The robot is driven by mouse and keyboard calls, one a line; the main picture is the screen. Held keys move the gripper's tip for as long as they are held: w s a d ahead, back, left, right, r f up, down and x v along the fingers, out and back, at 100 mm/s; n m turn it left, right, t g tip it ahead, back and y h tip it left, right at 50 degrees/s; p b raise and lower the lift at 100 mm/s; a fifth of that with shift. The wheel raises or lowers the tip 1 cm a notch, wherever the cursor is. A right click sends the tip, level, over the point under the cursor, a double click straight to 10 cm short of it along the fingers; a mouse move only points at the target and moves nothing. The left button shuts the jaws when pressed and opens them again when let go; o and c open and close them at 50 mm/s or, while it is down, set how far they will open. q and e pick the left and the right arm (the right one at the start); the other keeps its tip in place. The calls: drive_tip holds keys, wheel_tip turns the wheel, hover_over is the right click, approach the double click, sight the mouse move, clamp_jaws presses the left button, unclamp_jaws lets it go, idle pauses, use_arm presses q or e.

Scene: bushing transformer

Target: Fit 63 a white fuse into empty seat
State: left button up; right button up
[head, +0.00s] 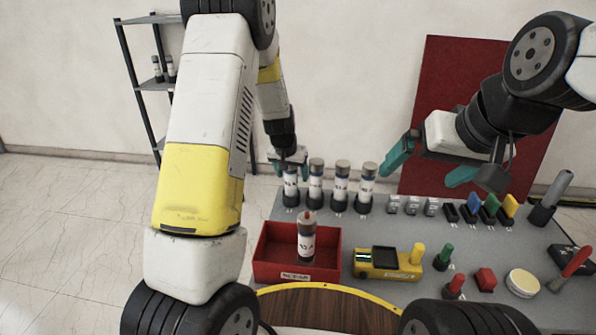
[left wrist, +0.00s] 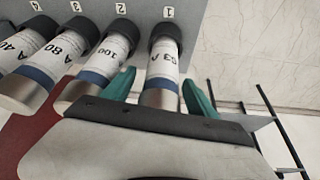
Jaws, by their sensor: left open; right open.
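Several white fuses with metal caps and blue bands stand in a row of black seats on the grey panel. A white fuse (left wrist: 163,65) marked 63 A is in seat 1 (left wrist: 166,30); in the head view this fuse (head: 290,188) is at the row's left end. My left gripper (head: 288,172) is open, its teal fingers on either side of this fuse; contact is unclear. The wrist view also shows my left gripper (left wrist: 158,80) around it. Another white fuse (head: 306,240) stands in the red box (head: 262,268). My right gripper (head: 420,178) is open and empty, right of the row.
Neighbouring fuses marked 100 (left wrist: 100,62), 80 A (left wrist: 50,57) and 40 A (left wrist: 14,48) stand close by. A yellow meter (head: 388,263) lies right of the box. Small blocks, coloured knobs and a white round piece (head: 522,283) fill the panel's right.

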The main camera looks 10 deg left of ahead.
use_arm(q)
clamp_jaws()
drive_tip(key=shift+r, duration=0.15)
